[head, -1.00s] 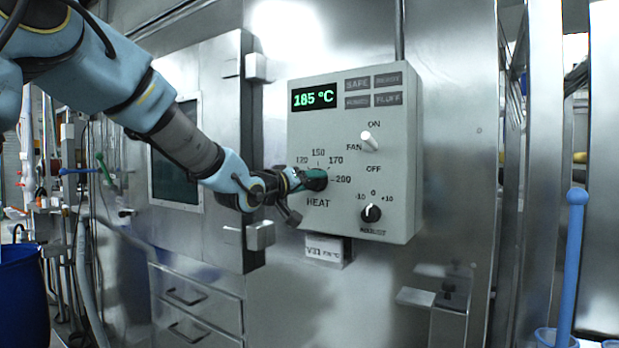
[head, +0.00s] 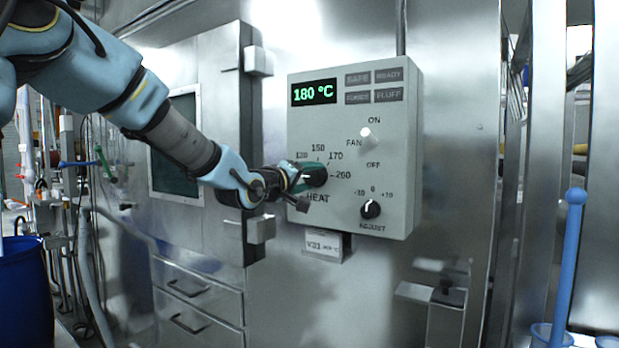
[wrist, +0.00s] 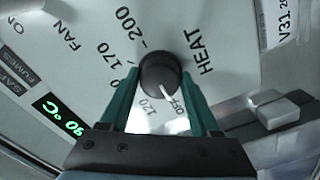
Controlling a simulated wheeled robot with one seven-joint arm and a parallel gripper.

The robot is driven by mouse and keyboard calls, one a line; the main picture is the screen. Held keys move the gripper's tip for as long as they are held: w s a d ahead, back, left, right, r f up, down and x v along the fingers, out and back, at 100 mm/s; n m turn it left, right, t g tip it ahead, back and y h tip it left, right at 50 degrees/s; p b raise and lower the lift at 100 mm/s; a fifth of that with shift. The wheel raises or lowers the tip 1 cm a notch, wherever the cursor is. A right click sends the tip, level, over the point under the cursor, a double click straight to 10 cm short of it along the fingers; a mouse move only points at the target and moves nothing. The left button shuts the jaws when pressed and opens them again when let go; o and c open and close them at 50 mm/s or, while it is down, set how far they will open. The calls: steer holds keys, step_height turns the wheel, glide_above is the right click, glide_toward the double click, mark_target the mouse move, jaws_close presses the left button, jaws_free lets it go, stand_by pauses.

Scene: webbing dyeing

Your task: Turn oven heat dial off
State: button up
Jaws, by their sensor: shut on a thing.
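The heat dial (head: 317,177) is a round black knob on the grey control box (head: 400,205). It also shows in the wrist view (wrist: 158,72), where its white pointer line points between the 120 and OFF marks, close to OFF. My gripper (head: 303,176) has its green fingers on both sides of the dial and is shut on it; it also shows in the wrist view (wrist: 162,80). The gripper hides part of the dial and scale in the head view. The green display (head: 314,94) reads 180 °C.
A white fan switch (head: 369,138) and a small black adjust knob (head: 371,209) sit on the same box, right of the dial. The oven door (head: 215,130) with a dark window is to the left, behind my arm. A labelled block (head: 327,245) sits below the box.

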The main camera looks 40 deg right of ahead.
steer(key=o, duration=1.4)
steer(key=shift+c, duration=0.2)
steer(key=b+v, duration=0.2)
steer(key=v, duration=0.8)
steer(key=shift+a+b, duration=0.35)
steer(key=shift+b, duration=0.05)
